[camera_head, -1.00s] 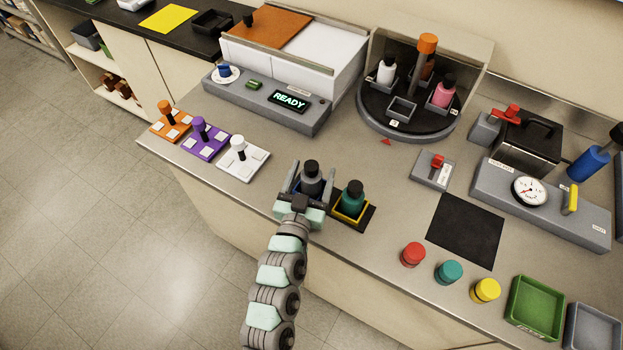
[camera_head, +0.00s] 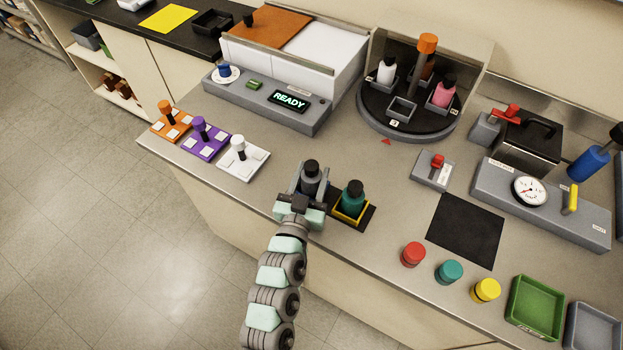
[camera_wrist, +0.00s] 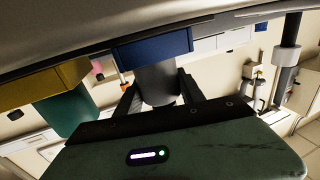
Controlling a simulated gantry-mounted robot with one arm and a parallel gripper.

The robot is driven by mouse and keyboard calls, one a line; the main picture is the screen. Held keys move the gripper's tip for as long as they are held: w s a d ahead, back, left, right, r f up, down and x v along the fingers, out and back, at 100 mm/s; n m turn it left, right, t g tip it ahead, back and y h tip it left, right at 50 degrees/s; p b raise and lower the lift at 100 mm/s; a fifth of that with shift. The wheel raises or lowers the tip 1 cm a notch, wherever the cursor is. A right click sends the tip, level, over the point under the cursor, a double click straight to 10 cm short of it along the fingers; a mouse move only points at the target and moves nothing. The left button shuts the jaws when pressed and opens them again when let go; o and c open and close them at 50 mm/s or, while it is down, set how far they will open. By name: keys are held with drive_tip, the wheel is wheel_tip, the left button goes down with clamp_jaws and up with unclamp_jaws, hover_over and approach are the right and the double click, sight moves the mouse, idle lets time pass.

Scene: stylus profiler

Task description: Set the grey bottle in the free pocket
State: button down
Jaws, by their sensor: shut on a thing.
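The grey bottle (camera_head: 310,180) with a black cap stands upright near the front edge of the bench. My gripper (camera_head: 309,186) is shut on it, one finger on each side. The turntable (camera_head: 405,125) at the back holds white, pink and brown bottles in pockets. One square pocket (camera_head: 402,108) at its front is empty. Whether the bottle is clear of the blue holder cannot be told.
A teal bottle (camera_head: 351,198) in a yellow holder stands close right of my gripper. An orange-topped post (camera_head: 426,58) rises from the turntable. Bare bench lies between gripper and turntable.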

drive_tip(key=shift+r, duration=0.1)
wheel_tip(320, 180, up, 20)
drive_tip(key=p, duration=0.3)
drive_tip(key=shift+p, duration=0.35)
drive_tip(key=c, duration=1.3)
unclamp_jaws()
drive_tip(key=shift+c, duration=0.2)
clamp_jaws()
drive_tip(key=shift+w, duration=0.1)
